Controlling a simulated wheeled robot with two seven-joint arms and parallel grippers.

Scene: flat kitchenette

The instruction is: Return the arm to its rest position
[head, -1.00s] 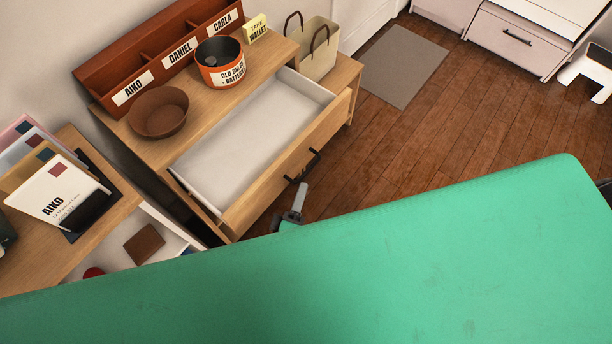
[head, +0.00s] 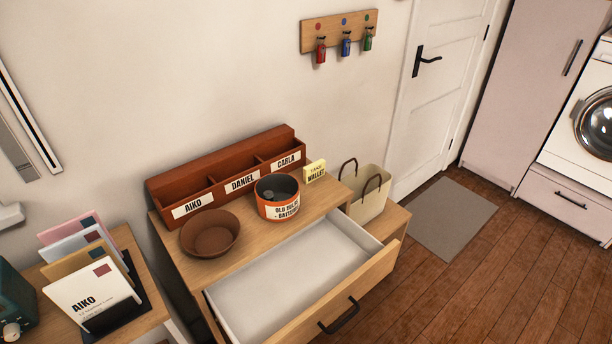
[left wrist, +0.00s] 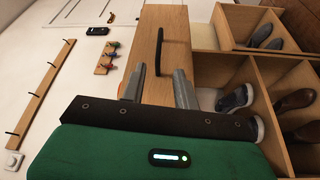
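My left gripper (left wrist: 160,75) shows in the left wrist view with its two fingers apart and nothing visible between them. Beyond the fingers is a wooden drawer front with a dark bar handle (left wrist: 160,50); I cannot tell the exact gap, and no contact shows. In the head view the pulled-out drawer (head: 290,290) is open and its visible inside is empty. Neither arm nor gripper shows in the head view now. My right gripper is in neither current view.
The cabinet top holds a brown bowl (head: 210,234), a battery bin (head: 278,197) and a name-labelled organizer (head: 222,178). A bag (head: 366,196) stands to the right. Shoes (left wrist: 236,99) fill cubbies in the left wrist view. Floor (head: 490,280) at right is clear.

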